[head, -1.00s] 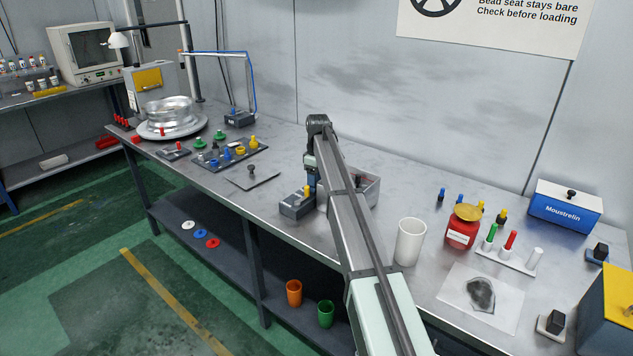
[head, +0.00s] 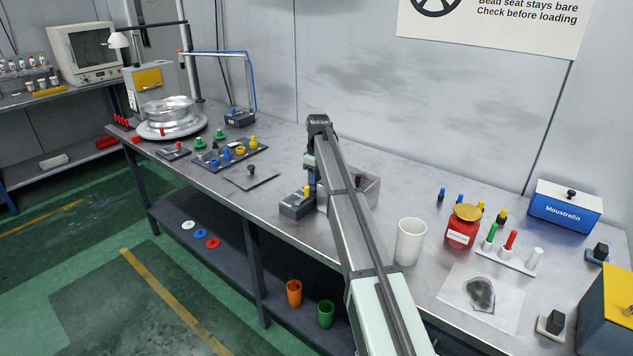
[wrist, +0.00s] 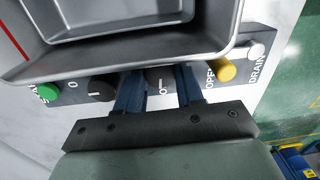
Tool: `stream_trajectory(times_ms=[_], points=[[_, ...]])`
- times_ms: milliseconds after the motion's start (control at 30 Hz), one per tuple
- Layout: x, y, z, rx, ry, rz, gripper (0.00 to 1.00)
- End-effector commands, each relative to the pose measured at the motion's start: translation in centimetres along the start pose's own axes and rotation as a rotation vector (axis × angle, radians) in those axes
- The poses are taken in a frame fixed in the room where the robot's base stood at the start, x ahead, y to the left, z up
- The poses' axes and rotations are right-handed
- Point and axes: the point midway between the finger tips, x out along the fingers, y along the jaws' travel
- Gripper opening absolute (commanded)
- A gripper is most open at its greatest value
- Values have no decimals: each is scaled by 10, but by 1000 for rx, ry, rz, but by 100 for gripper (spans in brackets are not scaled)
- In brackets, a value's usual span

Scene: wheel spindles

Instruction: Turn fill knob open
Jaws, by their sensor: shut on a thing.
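A dark control box (head: 297,207) stands at the front edge of the bench in the head view. In the wrist view its panel carries a dark knob (wrist: 160,76) between my gripper's two blue fingers. My gripper (wrist: 160,88) is shut on this knob, with one finger on each side. The word OPEN shows just right of the right finger. No FILL label is readable, as the fingers and the basin rim hide parts of the panel. In the head view my arm largely hides my gripper (head: 309,182).
A grey metal basin (wrist: 130,55) overhangs the panel close to the fingers. Another dark knob (wrist: 101,88) and a green button (wrist: 47,91) are on the left; a yellow knob (wrist: 225,70) and a white knob (wrist: 256,50) by DRAIN are on the right. A white cup (head: 410,242) stands right of my arm.

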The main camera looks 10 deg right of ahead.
Motion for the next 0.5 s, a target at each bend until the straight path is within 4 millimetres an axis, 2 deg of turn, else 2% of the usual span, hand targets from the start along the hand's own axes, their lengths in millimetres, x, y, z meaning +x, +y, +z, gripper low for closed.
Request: stream_trajectory(times_ms=[500], points=[[0,0,1,379,16,-1,6]])
